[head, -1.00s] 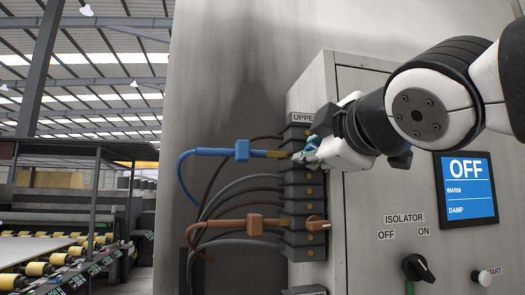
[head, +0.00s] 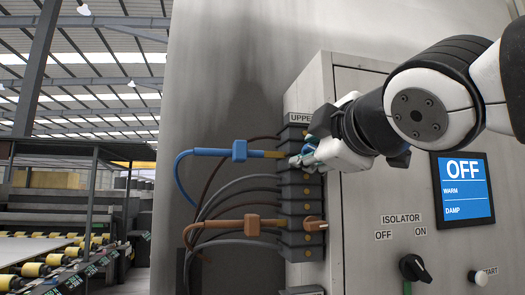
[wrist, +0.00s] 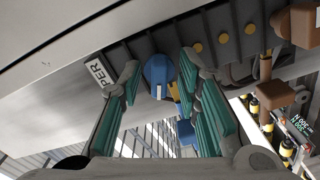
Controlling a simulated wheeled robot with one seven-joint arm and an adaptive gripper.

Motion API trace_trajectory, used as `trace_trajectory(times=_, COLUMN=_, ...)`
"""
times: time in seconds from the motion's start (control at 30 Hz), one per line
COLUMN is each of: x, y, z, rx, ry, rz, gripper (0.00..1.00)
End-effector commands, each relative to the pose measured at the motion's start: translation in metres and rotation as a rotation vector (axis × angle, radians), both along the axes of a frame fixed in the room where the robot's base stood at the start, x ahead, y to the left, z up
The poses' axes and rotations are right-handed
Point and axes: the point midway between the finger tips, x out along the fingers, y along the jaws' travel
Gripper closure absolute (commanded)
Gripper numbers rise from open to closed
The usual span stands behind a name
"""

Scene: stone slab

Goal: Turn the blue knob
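The blue knob (wrist: 158,72) shows in the wrist view on the dark terminal strip, between my two teal-padded fingers. A gap shows between it and each finger, so my gripper (wrist: 159,72) is open around it. A white mark shows on the knob's near face. In the head view my gripper (head: 300,158) is at the upper part of the strip on the cabinet's left edge. Only a bit of the blue knob (head: 310,143) shows there, as the fingers hide most of it.
A blue cable connector (head: 239,151) enters the strip just left of my gripper. Lower down are an orange connector (head: 252,225) and an orange knob (head: 315,225). The cabinet front holds a screen (head: 464,188) reading OFF and a black isolator switch (head: 413,268).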

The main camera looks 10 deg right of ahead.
Motion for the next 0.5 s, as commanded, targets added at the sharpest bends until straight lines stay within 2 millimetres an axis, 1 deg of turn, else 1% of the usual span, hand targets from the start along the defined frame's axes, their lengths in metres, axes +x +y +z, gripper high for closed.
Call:
trace_trajectory(times=0.17, x=-0.024, y=0.000, z=0.001, rx=0.001, ry=-0.004, rz=0.002, gripper=0.69)
trace_trajectory(times=0.4, x=-0.073, y=0.001, z=0.001, rx=0.000, ry=-0.006, rz=0.003, gripper=0.69)
trace_trajectory(times=0.5, x=-0.091, y=0.000, z=0.001, rx=0.001, ry=-0.005, rz=0.002, gripper=0.69)
